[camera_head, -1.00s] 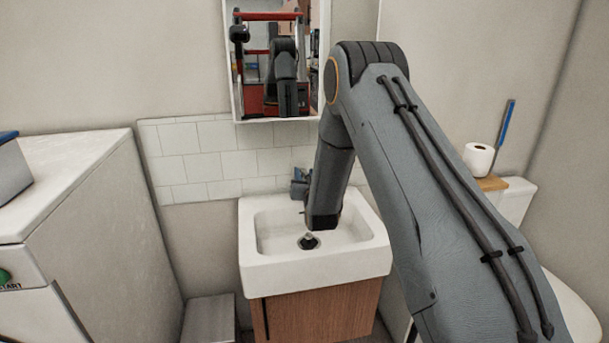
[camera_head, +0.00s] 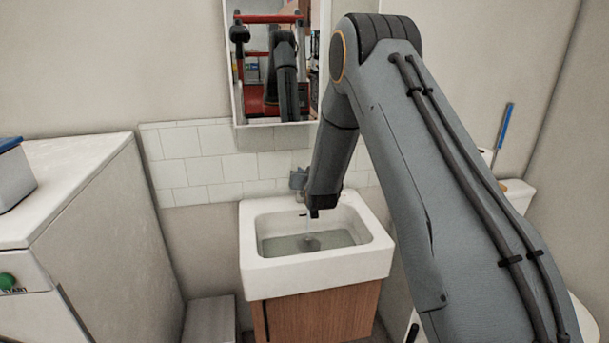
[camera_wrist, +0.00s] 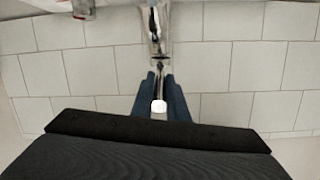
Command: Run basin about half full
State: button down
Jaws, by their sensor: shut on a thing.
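The white basin (camera_head: 262,276) stands against the tiled wall. Clear water (camera_head: 285,246) covers its floor, below the rim, with the dark drain (camera_head: 311,244) visible through it. A thin stream seems to fall beside my wrist. The tap (camera_head: 298,178) is at the back of the basin, partly hidden by my arm. In the wrist view, the chrome tap (camera_wrist: 159,28) runs down between the dark blue fingers of my gripper (camera_wrist: 160,90). The gripper is shut on the tap's lever; a pale tip (camera_wrist: 159,106) shows between the fingers. In the head view, the fingers are hidden.
A mirror cabinet (camera_head: 240,80) hangs above the tap. A white machine (camera_head: 95,190) with a green start button stands at left. A toilet (camera_head: 514,196) stands at right, partly behind my arm. A wooden cabinet (camera_head: 320,315) supports the basin.

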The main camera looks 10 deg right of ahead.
jog(key=c, duration=1.7)
grip_release()
jog(key=shift+c, duration=0.2)
jog(key=b+v, duration=0.2)
jog(key=v, duration=0.5)
jog(key=shift+s+r, duration=0.2)
jog(key=shift+s, duration=0.2)
jog(key=s+f+n+g, duration=0.2)
jog(key=s+g, duration=1.2)
jog(key=s, duration=2.7)
jog(key=shift+f+y, duration=0.3)
jog(key=shift+f, duration=0.6)
